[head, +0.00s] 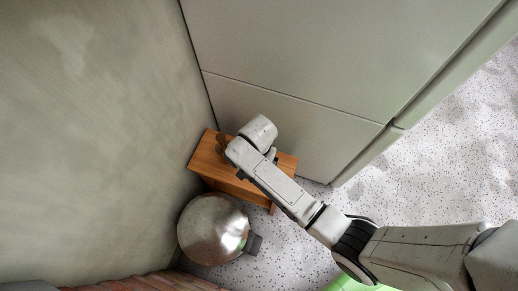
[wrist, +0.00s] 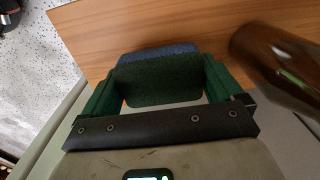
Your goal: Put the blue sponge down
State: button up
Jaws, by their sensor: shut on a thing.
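In the wrist view, my gripper (wrist: 163,66) is shut on the blue sponge (wrist: 160,82). The sponge shows a blue strip along its far edge and a dark green face towards the camera. Its sides are between the two green fingers. Behind it is the wooden top of a small bench (wrist: 190,22); I cannot tell whether the sponge touches the wood. In the head view, my arm reaches over this bench (head: 208,160), and my gripper and the sponge are hidden under the arm's end.
A brown, glossy bottle-like thing (wrist: 275,58) is close right of the gripper and also shows on the bench's left part (head: 221,143). A round metal thing (head: 212,228) stands before the bench. Grey panels (head: 300,135) rise behind it. Speckled floor (head: 450,150) is clear at right.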

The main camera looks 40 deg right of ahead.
jog(key=shift+s+f, duration=0.1)
jog(key=shift+f, duration=1.25)
jog(key=shift+f+b, duration=0.1)
jog(key=shift+b, duration=0.2)
jog(key=o, duration=0.6)
notch_tip(320, 180, up, 12)
jog(key=p, duration=0.3)
jog(key=shift+p, duration=0.35)
jog(key=s+d+r+n, duration=0.2)
jog(key=s+n, duration=0.1)
jog(key=s, duration=0.2)
jog(key=s+d+r+n, duration=0.2)
jog(key=s+d+n, duration=0.1)
jog(key=s, duration=0.3)
jog(key=s+d+r+n+t, duration=0.1)
jog(key=s+d+r+n, duration=0.2)
jog(key=s, duration=0.3)
jog(key=shift+s+d+n, duration=0.1)
jog(key=shift+d+n, duration=0.05)
jog(key=shift+n, duration=0.75)
